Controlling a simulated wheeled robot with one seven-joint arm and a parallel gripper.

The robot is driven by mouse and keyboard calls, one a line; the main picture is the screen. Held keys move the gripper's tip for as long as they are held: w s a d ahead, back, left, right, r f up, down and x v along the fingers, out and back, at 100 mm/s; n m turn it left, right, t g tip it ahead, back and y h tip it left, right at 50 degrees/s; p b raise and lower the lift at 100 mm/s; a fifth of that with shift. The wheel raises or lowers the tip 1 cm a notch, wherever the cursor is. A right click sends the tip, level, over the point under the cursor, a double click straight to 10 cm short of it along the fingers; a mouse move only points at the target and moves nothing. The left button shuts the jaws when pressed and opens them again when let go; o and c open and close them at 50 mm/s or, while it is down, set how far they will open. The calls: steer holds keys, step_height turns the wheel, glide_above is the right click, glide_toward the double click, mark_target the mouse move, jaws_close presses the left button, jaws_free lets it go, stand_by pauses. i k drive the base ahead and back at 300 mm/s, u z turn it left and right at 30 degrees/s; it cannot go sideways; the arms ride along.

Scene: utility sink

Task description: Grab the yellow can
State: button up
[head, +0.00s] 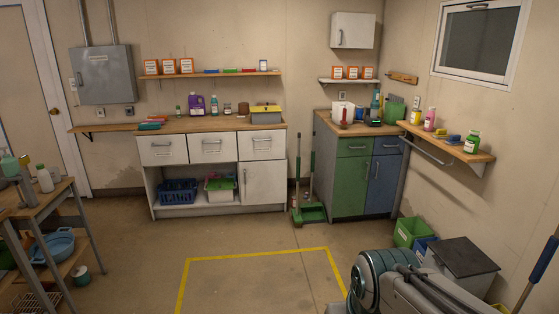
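A small can with yellow and white on it (416,117) stands upright on the wooden wall shelf (452,144) at the right, near the shelf's far end. It is small in the view and its label cannot be read. It stands to the left of a pink bottle (430,120). My gripper's fingers do not show in the head view, so whether it is open or shut is not visible. Nothing is seen touching the can.
A green bottle (472,142) and small items share the shelf. Below it stand a green bin (409,232) and a grey-lidded bin (463,257). A green-and-blue cabinet (353,180) fills the corner. The yellow-taped floor (260,285) is clear. A workbench (40,195) stands left.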

mark_target(415, 119)
steer(key=i, duration=3.05)
steer(key=z, duration=0.85)
